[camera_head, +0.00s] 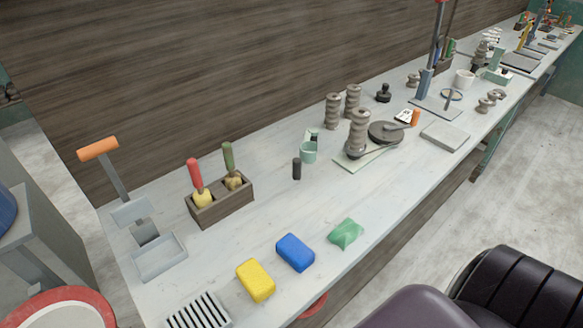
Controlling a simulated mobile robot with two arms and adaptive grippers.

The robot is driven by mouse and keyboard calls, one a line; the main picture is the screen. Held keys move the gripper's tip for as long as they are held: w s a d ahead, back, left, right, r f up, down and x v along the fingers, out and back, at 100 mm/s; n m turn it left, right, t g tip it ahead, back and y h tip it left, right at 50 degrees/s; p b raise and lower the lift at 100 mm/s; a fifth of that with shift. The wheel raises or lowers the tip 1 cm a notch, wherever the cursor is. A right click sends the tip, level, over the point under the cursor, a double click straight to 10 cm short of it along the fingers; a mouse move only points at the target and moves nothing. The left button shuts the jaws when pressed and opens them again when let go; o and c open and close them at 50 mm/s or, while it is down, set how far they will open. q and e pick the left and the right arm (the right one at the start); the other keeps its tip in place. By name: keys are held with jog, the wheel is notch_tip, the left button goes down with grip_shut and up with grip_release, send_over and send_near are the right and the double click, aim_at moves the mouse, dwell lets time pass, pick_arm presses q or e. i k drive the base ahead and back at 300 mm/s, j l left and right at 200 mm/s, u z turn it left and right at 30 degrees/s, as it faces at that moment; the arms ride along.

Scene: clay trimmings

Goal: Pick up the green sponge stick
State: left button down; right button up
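The green sponge stick (228,158) stands in the right part of a small wooden box (222,206) on the left half of the workbench. Its green handle points up, and a tan sponge head sits low in the box, partly hidden by the box wall. A similar stick with a red handle (194,174) and a yellow sponge head stands beside it on the left in the same box. Neither of my grippers shows in this view.
Yellow (256,281), blue (295,252) and green (346,234) blocks lie along the workbench (225,253) front edge. An orange-handled tool (98,149) stands left of the box. A small black cylinder (297,169) stands to its right. Dark seats (520,285) fill the lower right.

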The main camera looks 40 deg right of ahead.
aim_at(232, 180)
jog(key=z, duration=0.65)
jog(key=u, duration=1.75)
jog(key=z, duration=1.75)
jog(key=k+l, duration=0.15)
jog(key=l, duration=0.25)
jog(key=k+l, duration=0.1)
jog(key=l, duration=0.25)
jog(key=k+l, duration=0.15)
jog(key=l, duration=0.25)
jog(key=k+l, duration=0.1)
jog(key=l, duration=0.25)
jog(key=k+l, duration=0.15)
jog(key=l, duration=0.25)
jog(key=k+l, duration=0.1)
jog(key=l, duration=0.25)
